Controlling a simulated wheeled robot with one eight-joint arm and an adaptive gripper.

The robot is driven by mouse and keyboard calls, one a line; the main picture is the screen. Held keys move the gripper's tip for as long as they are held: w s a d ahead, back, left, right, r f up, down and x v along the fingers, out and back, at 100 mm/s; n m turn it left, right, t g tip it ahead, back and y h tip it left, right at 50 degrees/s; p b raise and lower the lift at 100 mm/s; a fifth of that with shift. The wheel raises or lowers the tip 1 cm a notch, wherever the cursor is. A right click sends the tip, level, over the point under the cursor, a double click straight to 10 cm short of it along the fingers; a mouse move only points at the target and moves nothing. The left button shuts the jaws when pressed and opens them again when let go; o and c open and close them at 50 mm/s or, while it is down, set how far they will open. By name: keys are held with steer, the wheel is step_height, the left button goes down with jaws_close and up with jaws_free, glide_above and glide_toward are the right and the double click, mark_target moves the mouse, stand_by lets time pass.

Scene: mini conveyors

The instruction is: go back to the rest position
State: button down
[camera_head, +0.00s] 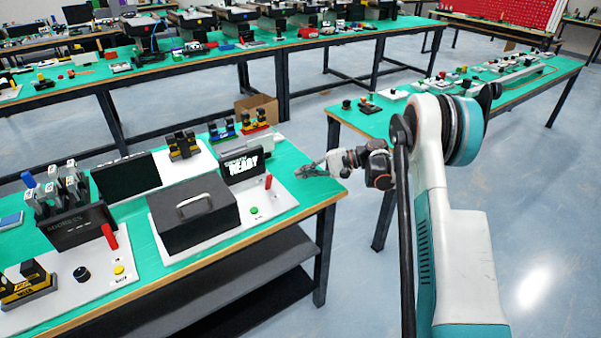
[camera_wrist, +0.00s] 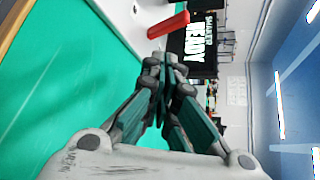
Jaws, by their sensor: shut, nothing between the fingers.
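My gripper (camera_head: 312,170) is shut and empty. In the head view it hangs at the right end of the near green table (camera_head: 326,192), just right of a small black display (camera_head: 242,165) with white lettering that includes "READY". In the wrist view the closed fingers (camera_wrist: 160,78) point toward that display (camera_wrist: 194,47), and a red lever (camera_wrist: 168,25) stands beside it. I cannot tell exactly how high the fingers are above the tabletop.
A black box with a handle (camera_head: 194,212) stands left of my gripper on the near table. Another green table (camera_head: 372,122) with small parts lies behind my arm on the right. A long table (camera_head: 88,78) runs along the back. Floor at the lower right (camera_head: 545,230) is clear.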

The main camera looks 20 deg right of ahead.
steer(key=shift+s+d+f, duration=0.1)
steer(key=shift+s+d, duration=0.05)
steer(key=shift+d, duration=0.25)
